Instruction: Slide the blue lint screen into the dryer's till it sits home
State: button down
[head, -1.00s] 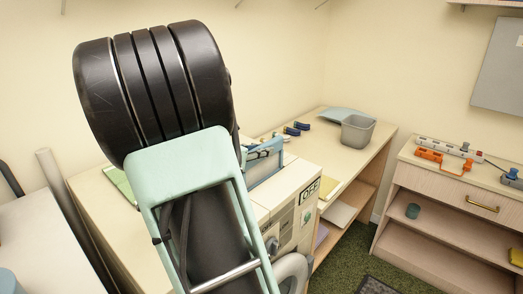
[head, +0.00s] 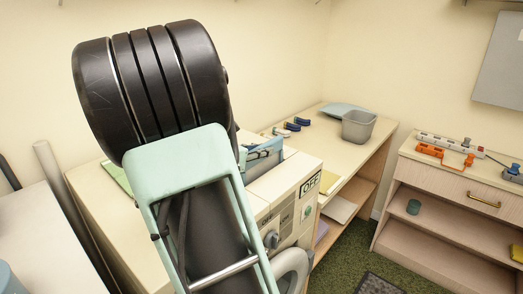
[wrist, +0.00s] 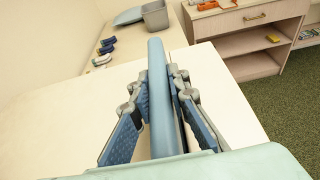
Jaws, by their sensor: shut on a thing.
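The blue lint screen (head: 263,163) stands on edge at the top of the white dryer (head: 284,212), which carries an OFF label. In the wrist view the screen (wrist: 157,115) is seen edge-on as a long blue strip between the fingers. My gripper (wrist: 159,88) is shut on it, with one finger on each side. In the head view my gripper (head: 258,152) is partly hidden behind my arm. The screen's lower part is out of sight at the dryer top. I cannot tell how deep it sits in the dryer's slot.
A grey bin (head: 357,127) and several small clips (head: 292,128) stand on the counter behind the dryer. A wall closes the back.

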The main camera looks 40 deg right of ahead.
jog(key=shift+f+b, duration=0.75)
jog(key=shift+f, duration=0.25)
jog(key=c, duration=1.8)
grip_release()
jog(key=shift+o, duration=0.2)
jog(key=v, duration=1.2)
jog(key=shift+w+r, duration=0.1)
